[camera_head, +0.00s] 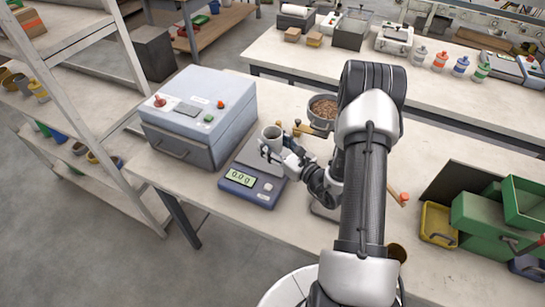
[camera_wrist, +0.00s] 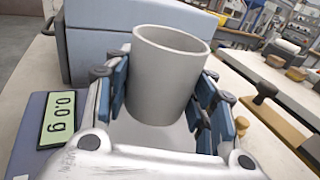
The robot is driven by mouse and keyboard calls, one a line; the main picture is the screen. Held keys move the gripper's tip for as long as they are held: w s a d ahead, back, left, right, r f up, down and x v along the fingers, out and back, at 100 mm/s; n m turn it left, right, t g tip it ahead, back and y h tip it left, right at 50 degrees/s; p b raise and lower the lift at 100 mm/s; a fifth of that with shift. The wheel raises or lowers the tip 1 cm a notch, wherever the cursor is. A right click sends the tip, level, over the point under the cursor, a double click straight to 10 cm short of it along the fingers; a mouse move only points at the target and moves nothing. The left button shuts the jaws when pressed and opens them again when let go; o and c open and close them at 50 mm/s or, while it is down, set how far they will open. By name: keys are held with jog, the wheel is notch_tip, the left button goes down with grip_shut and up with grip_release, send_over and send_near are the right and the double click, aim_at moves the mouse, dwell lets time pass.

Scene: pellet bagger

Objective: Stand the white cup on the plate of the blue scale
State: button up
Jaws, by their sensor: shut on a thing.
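The white cup (camera_head: 272,138) is upright between the fingers of my gripper (camera_head: 270,152). In the wrist view the cup (camera_wrist: 165,75) fills the space between the blue finger pads of my gripper (camera_wrist: 165,100), which is shut on it. The blue scale (camera_head: 250,188) stands on the bench, its display reading 0.0 g; the display also shows in the wrist view (camera_wrist: 58,118). The cup is over the scale's grey plate (camera_head: 246,158) in the head view. The gap between cup and plate cannot be judged, and the cup's base is partly hidden.
A grey-blue machine box (camera_head: 200,115) stands just left of and behind the scale. A bowl of brown pellets (camera_head: 323,109) and wooden-handled tools are behind to the right. Green bins (camera_head: 490,210) and a yellow tray (camera_head: 437,222) stand at the right. A shelf rack (camera_head: 75,110) is at the left.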

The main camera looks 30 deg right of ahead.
jog(key=shift+f+b, duration=0.65)
jog(key=shift+f, duration=1.9)
jog(key=shift+f, duration=0.2)
jog(key=o, duration=1.1)
jog(key=shift+r, duration=0.1)
